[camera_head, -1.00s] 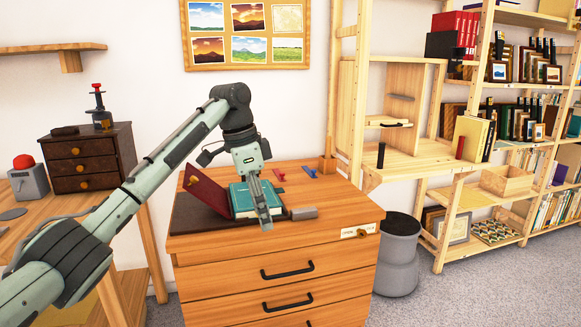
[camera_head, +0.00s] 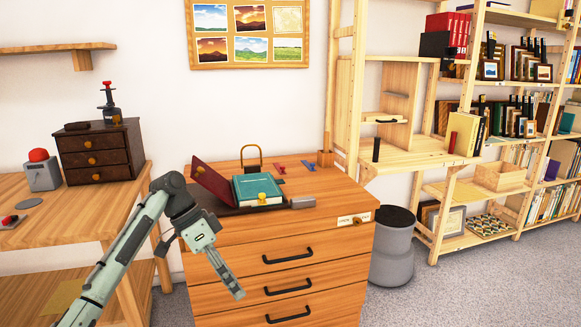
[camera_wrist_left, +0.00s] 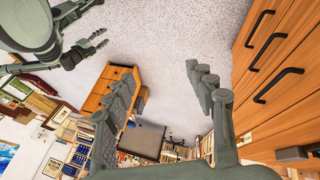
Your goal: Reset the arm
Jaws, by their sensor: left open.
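My left gripper (camera_head: 237,292) hangs in front of the drawer cabinet, at its left side, with its fingers pointing down and right. In the left wrist view its fingers (camera_wrist_left: 160,75) are apart with nothing between them, so it is open and empty. My left arm is bent and clear of the cabinet top. Part of my other arm, with its right gripper (camera_wrist_left: 88,46), shows at the upper left of the left wrist view; its jaw state is unclear there.
The drawer cabinet (camera_head: 290,262) bears a teal book (camera_head: 258,189), a dark red board (camera_head: 213,183) and a gold loop (camera_head: 251,155). A wooden desk (camera_head: 20,235) stands left, a grey bin (camera_head: 393,250) and shelves right. Carpet is free in front.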

